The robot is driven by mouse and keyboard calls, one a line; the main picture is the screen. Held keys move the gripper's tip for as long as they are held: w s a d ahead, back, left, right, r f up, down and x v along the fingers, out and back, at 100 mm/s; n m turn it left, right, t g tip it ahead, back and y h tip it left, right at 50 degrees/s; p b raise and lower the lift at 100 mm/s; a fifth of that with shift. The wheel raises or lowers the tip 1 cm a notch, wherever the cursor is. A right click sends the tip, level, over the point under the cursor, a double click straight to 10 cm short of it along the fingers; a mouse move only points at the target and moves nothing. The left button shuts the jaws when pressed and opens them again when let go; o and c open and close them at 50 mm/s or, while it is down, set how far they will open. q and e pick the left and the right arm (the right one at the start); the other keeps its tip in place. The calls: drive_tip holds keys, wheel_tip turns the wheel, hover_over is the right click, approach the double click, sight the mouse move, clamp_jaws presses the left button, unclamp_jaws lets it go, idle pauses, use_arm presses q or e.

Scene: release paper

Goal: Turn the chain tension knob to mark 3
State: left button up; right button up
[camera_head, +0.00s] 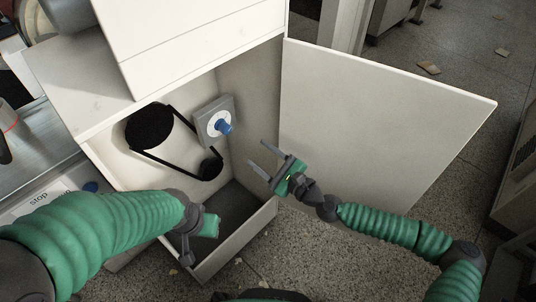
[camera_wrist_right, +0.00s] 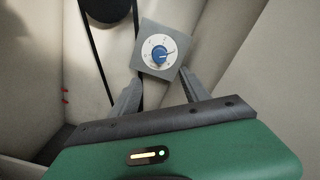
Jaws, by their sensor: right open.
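The blue chain tension knob (camera_head: 223,126) sits on a white round dial on a grey plate (camera_head: 228,104) inside the open cabinet.
A black belt (camera_head: 165,160) runs around a large pulley (camera_head: 149,127) and a small pulley (camera_head: 211,168) left of the knob. The cabinet door (camera_head: 375,125) stands open at the right. The cabinet's low front wall (camera_head: 240,238) rises below the opening.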

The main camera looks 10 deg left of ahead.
drive_tip(key=v, duration=0.3)
drive_tip(key=shift+a, duration=0.1)
